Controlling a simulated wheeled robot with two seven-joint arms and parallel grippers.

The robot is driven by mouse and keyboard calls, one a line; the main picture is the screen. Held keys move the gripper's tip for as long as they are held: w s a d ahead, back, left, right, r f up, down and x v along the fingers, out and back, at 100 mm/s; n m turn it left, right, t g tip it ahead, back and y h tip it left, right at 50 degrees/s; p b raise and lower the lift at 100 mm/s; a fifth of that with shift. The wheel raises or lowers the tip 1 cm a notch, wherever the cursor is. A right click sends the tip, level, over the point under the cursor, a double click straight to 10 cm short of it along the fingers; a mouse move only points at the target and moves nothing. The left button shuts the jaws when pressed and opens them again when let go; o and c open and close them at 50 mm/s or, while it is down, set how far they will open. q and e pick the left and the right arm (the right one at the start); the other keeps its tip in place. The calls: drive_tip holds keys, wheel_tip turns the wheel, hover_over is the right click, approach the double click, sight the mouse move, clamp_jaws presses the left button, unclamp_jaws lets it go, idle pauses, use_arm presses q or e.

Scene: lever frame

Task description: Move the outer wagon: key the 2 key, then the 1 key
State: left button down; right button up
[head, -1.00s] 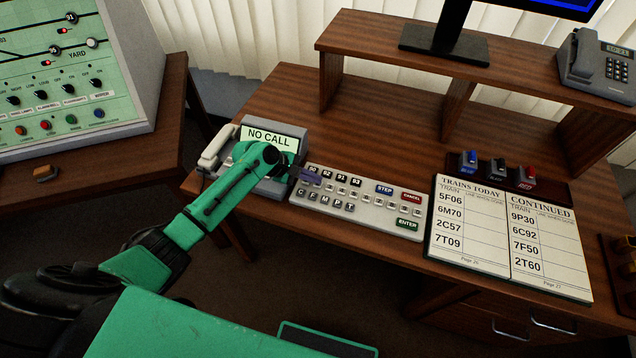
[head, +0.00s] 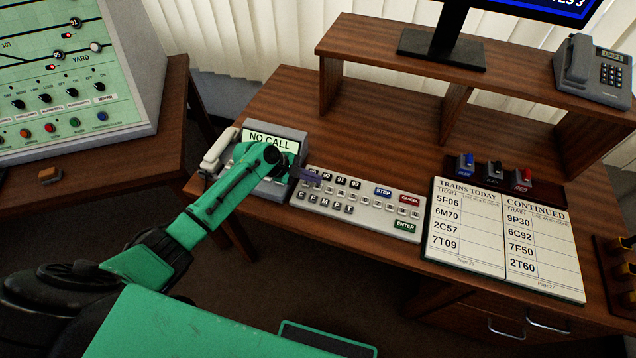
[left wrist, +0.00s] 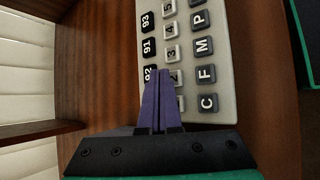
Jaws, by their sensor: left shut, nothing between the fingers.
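The pale grey keypad (head: 350,208) lies on the desk, with a row of small white number keys between rows of dark keys. My left gripper (head: 316,178) is over its left end, with purple fingers shut and empty. The 1 key (left wrist: 181,103) is mostly hidden beside the fingers. I cannot tell whether the tips touch a key. My right gripper is not in view. No wagon is recognisable.
A phone unit (head: 290,139) reading NO CALL stands behind my left arm. A page board (head: 505,240) lies right of the keypad, with coloured switches (head: 494,170) behind it. A raised shelf with a monitor (head: 440,48) is at the back. A green track panel (head: 70,75) stands left.

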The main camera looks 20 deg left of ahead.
sight(303, 183)
use_arm(q)
drive_tip(key=shift+a+f, duration=0.1)
drive_tip(key=shift+w+a, duration=0.15)
drive_tip(key=shift+a, duration=1.6)
drive_tip(key=shift+f, duration=0.4)
drive_tip(key=shift+f+b, duration=0.35)
drive_tip(key=shift+r, duration=0.1)
drive_tip(key=shift+r+p, duration=0.7)
drive_tip(key=shift+p, duration=0.3)
